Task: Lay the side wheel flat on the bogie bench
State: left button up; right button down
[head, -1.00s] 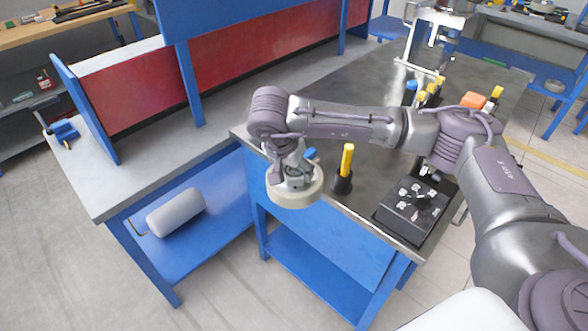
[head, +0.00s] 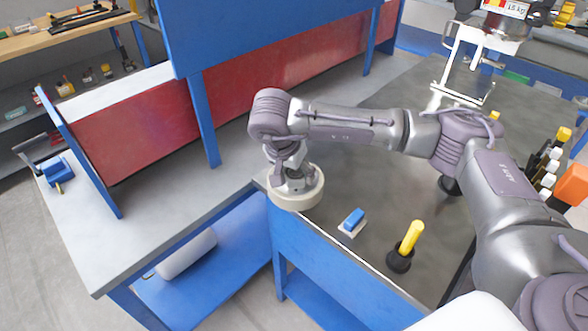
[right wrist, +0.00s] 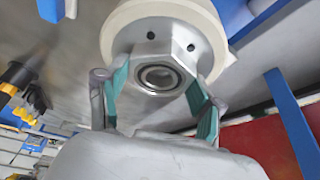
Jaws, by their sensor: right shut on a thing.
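The side wheel is a cream ring (head: 297,196) with a grey metal hub. In the right wrist view, its pale rim (right wrist: 225,25) and the hub's bearing (right wrist: 158,76) show up close. My right gripper (head: 293,176) is shut on the hub, its teal-padded fingers (right wrist: 158,95) on either side. In the head view, the wheel looks roughly level, hanging at the front left corner of the dark steel bench top (head: 340,195), near the grey bench top (head: 165,205). I cannot tell which is the bogie bench, nor the wheel's exact height. My left gripper is not in view.
A small blue-and-white block (head: 352,222) and a yellow-handled tool in a black base (head: 405,245) are right of the wheel. A grey cylinder (head: 188,252) lies on the blue lower shelf. A red panel (head: 135,140) backs the grey bench, whose top has free room.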

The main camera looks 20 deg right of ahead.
jog(key=shift+w+r, duration=0.25)
jog(key=shift+w, duration=0.1)
jog(key=shift+w+d+b, duration=0.2)
jog(key=shift+d+b, duration=0.1)
jog(key=shift+d, duration=0.35)
jog(key=shift+w+d+b, duration=0.2)
jog(key=shift+d+b, duration=0.15)
jog(key=shift+d, duration=0.35)
jog(key=shift+w+d+b, duration=0.2)
jog(key=shift+d+b, duration=0.1)
jog(key=shift+d, duration=0.35)
jog(key=shift+w+d+f+b, duration=0.6)
jog(key=shift+w+d, duration=0.15)
jog(key=shift+d, duration=1.05)
jog(key=shift+w+d+f+b, duration=0.55)
jog(key=shift+w+d+f, duration=0.15)
jog(key=shift+d, duration=1.05)
jog(key=shift+w+d+f+b, duration=0.55)
jog(key=shift+w+d, duration=0.2)
jog(key=shift+d, duration=1.05)
jog(key=shift+f, duration=0.5)
